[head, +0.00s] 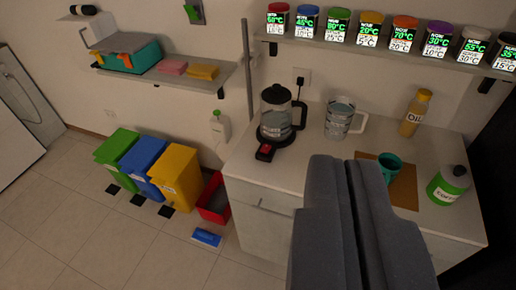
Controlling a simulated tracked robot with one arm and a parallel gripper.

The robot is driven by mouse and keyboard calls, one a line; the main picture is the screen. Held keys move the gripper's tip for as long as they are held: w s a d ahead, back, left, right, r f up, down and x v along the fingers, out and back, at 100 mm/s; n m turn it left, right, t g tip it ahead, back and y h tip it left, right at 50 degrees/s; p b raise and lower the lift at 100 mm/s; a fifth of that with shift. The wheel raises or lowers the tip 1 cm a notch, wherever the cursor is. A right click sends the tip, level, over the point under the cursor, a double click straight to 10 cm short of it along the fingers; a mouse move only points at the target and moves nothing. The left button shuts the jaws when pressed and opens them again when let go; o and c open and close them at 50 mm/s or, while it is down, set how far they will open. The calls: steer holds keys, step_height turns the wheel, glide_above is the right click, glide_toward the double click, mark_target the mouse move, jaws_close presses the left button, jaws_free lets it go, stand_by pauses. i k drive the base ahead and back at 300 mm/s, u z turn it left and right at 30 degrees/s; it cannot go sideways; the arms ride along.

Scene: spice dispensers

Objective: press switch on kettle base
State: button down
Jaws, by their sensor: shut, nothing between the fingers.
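A glass kettle (275,118) with a black lid and handle stands on its black base (284,140) at the back left of the white counter. A red switch (265,149) sits on the part of the base that sticks out to the front left. My gripper (340,160) is shut and empty, its grey fingers together in the lower middle. The fingertips are to the right of the switch and apart from it in the picture.
A clear measuring jug (339,119), a teal mug (389,166) on a brown board (403,192), an oil bottle (414,113) and a green bottle (448,185) share the counter (255,178). A shelf (390,54) of several spice dispensers runs above. Coloured bins (176,178) stand on the floor.

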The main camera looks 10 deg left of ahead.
mark_target(266, 149)
steer(key=u, duration=0.25)
steer(key=i, duration=1)
